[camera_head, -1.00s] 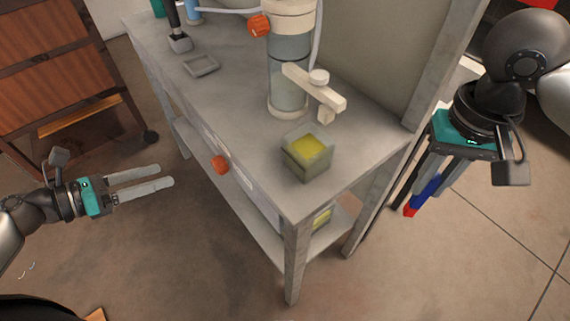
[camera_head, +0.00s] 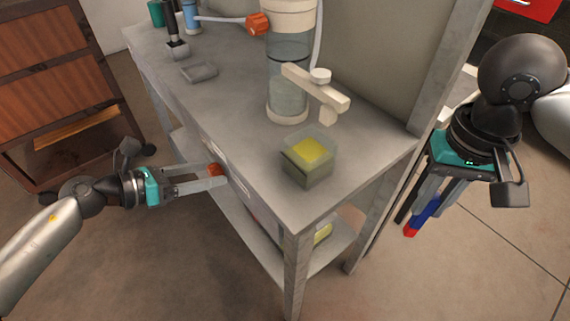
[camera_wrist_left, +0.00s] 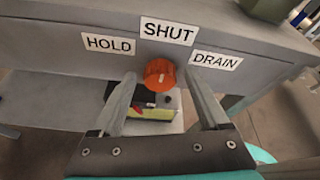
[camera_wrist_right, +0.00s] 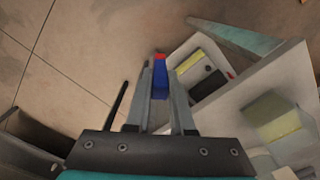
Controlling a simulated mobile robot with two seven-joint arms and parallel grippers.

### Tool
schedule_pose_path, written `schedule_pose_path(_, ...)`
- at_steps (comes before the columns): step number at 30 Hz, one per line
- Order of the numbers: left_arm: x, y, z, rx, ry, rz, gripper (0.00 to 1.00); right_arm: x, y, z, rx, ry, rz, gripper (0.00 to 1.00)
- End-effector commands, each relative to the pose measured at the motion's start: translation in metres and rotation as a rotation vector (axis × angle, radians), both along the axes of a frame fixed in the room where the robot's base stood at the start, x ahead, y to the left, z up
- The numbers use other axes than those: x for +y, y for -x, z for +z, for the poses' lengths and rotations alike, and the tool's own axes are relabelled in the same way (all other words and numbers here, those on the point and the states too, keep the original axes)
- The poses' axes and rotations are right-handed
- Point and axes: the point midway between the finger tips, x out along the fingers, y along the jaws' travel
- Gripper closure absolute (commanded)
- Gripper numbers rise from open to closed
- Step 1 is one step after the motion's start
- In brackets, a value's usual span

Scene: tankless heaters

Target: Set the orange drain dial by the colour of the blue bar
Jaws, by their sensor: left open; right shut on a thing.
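The orange drain dial (camera_head: 216,169) is on the front edge of the grey bench. In the left wrist view the dial (camera_wrist_left: 160,74) sits below the labels HOLD (camera_wrist_left: 108,44), SHUT (camera_wrist_left: 168,32) and DRAIN (camera_wrist_left: 216,61). My left gripper (camera_head: 222,178) is open, its fingers at either side of the dial; I cannot tell whether they touch it. My right gripper (camera_head: 424,212) is shut on the blue bar (camera_head: 426,212), held right of the bench, pointing down. The bar has a red end, also seen in the right wrist view (camera_wrist_right: 160,80).
On the bench (camera_head: 225,100) stand a clear cylinder with a pale lever (camera_head: 315,90), a second orange knob (camera_head: 258,23), a box with a yellow inside (camera_head: 308,162) and a small grey tray (camera_head: 199,72). A wooden cabinet (camera_head: 55,80) stands at the left.

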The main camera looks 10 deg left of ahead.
Motion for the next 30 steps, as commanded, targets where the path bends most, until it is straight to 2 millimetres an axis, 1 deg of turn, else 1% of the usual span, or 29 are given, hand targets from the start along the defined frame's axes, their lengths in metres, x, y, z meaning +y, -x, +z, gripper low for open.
schedule_pose_path(4, -0.0032, -0.0034, -0.0016, 0.000, 0.001, 0.001, 0.22, 0.0000, -0.0001, -0.0012, 0.000, 0.000, 0.000, 1.00)
schedule_pose_path(11, -0.0034, -0.0034, -0.0017, 0.001, 0.001, 0.000, 0.22, 0.0000, -0.0001, -0.0010, 0.000, 0.000, 0.000, 1.00)
schedule_pose_path(14, -0.0034, -0.0033, -0.0017, 0.001, 0.001, 0.000, 0.32, 0.0000, -0.0001, -0.0010, -0.001, 0.000, 0.000, 1.00)
schedule_pose_path(30, -0.0033, -0.0031, -0.0019, 0.001, 0.001, 0.000, 0.93, 0.0000, -0.0001, -0.0011, 0.000, 0.000, 0.000, 1.00)
